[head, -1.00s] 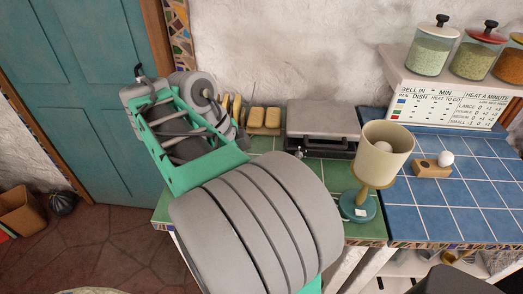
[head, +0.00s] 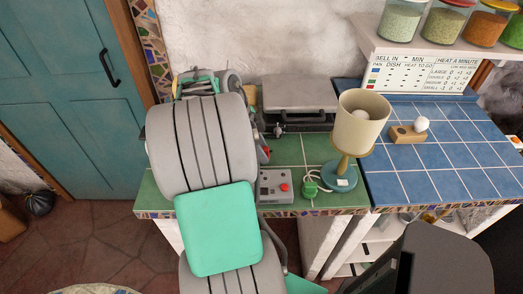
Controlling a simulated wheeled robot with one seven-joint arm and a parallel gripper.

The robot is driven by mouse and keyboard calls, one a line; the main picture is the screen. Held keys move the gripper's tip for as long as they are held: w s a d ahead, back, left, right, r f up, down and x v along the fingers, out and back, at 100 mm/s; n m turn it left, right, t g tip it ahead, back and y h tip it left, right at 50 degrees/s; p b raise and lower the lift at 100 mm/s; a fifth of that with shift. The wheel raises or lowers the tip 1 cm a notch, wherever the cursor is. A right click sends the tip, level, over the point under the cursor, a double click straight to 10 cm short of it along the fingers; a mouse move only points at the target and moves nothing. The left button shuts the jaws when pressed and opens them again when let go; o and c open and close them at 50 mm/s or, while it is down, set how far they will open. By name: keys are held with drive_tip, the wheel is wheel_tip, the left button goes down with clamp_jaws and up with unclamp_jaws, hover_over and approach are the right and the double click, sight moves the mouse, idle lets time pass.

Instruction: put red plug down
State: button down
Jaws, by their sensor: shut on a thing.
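My arm fills the left middle of the head view, and my gripper's jaws are hidden behind its thick grey links. What they hold cannot be seen. A small red patch (head: 264,153) shows at the right edge of the arm, above the counter. It is too small and too covered to tell if it is the red plug. A green plug (head: 311,188) with a white cable lies on the green tiled counter (head: 295,150). A grey box with a red button (head: 275,188) lies left of it.
A lamp (head: 360,125) with a teal base stands right of the green plug. A closed grey appliance (head: 298,92) stands at the back. A wooden block with a white ball (head: 407,134) sits on the blue tiles (head: 430,185). Open blue tiles lie to the right.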

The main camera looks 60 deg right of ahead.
drive_tip(key=shift+f, duration=0.3)
drive_tip(key=shift+f, duration=0.15)
drive_tip(key=shift+f+b, duration=0.1)
drive_tip(key=shift+b, duration=0.2)
drive_tip(key=c, duration=0.9)
unclamp_jaws()
drive_tip(key=shift+c, duration=0.2)
drive_tip(key=shift+r+p, duration=0.45)
drive_tip(key=p+v, duration=0.1)
drive_tip(key=v, duration=1)
drive_tip(key=shift+r, duration=0.3)
